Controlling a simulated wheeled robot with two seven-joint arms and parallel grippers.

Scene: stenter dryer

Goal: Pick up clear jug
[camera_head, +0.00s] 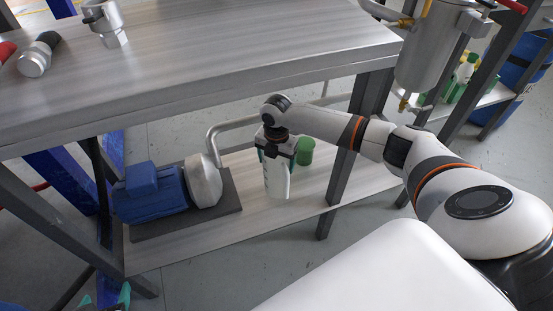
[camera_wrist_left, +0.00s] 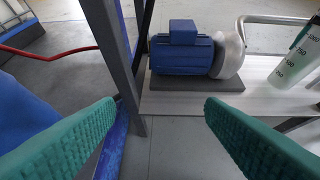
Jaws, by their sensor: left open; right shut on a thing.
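The clear jug (camera_head: 277,182), whitish with a printed scale, is at the lower shelf (camera_head: 225,243) under the workbench. My right gripper (camera_head: 276,158) reaches down and is shut on its upper part. I cannot tell whether the jug's base touches the shelf. The jug also shows at the right edge of the left wrist view (camera_wrist_left: 295,65), cut off by the frame. My left gripper (camera_head: 105,299) is at the lower left of the head view. In the left wrist view its teal fingers (camera_wrist_left: 160,110) are wide apart with nothing between them.
A blue motor pump (camera_head: 152,194) stands left of the jug, with a curved pipe rising from it. A green container (camera_head: 305,151) is close behind the right gripper. The workbench top (camera_head: 220,60) overhangs the shelf, and a leg (camera_head: 340,190) stands right of the jug.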

